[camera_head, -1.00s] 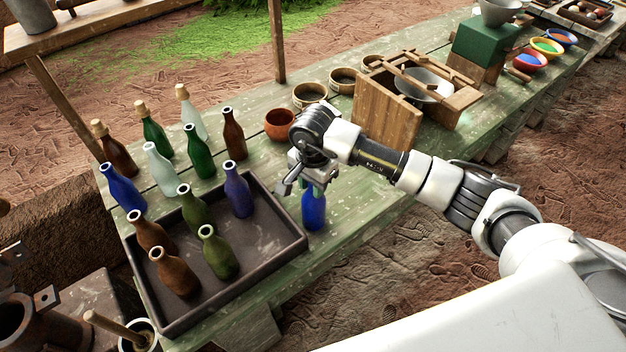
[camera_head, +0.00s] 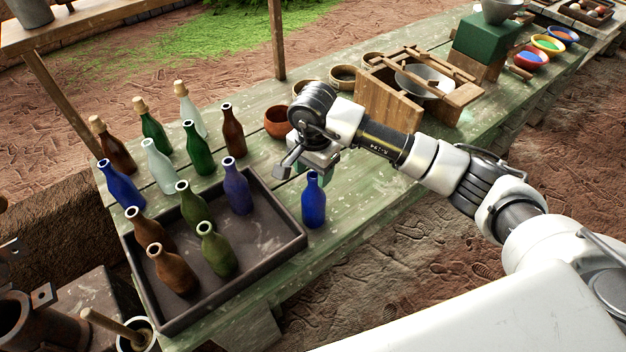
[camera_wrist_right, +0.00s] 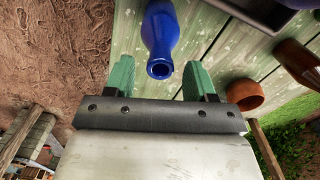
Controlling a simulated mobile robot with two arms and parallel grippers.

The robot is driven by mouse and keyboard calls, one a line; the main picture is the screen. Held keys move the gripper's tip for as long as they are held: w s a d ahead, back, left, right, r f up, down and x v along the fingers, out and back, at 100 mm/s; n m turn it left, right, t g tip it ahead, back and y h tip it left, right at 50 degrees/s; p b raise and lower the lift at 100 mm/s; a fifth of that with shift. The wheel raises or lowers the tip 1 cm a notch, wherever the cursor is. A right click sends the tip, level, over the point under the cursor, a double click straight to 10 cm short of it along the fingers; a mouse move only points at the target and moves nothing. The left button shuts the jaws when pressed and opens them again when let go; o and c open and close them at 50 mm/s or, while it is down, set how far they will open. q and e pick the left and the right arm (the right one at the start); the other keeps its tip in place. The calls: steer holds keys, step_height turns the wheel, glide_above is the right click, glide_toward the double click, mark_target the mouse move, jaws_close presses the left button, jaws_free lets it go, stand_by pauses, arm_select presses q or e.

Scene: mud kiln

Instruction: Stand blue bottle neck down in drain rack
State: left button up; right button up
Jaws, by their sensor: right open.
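A blue bottle (camera_head: 313,205) stands upright, neck up, on the green table just right of the dark tray. My right gripper (camera_head: 305,168) is open and empty, behind and above the bottle's neck, apart from it. In the right wrist view the blue bottle (camera_wrist_right: 161,32) lies beyond the gap between the two green fingers (camera_wrist_right: 158,75), its open mouth facing them. Another blue bottle (camera_head: 121,186) stands at the left, and a violet-blue one (camera_head: 237,190) stands in the tray. I cannot make out for certain which thing is the drain rack. My left gripper is not in view.
The dark tray (camera_head: 285,246) holds several upright bottles. More bottles stand behind it. A clay bowl (camera_head: 277,122) and round sieves stand behind my right gripper. A wooden frame (camera_head: 388,100) with a metal bowl stands farther right. The table right of the blue bottle is clear.

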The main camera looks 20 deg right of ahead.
step_height(320, 180, up, 9)
steer(key=b, duration=0.2)
steer(key=shift+f, duration=0.2)
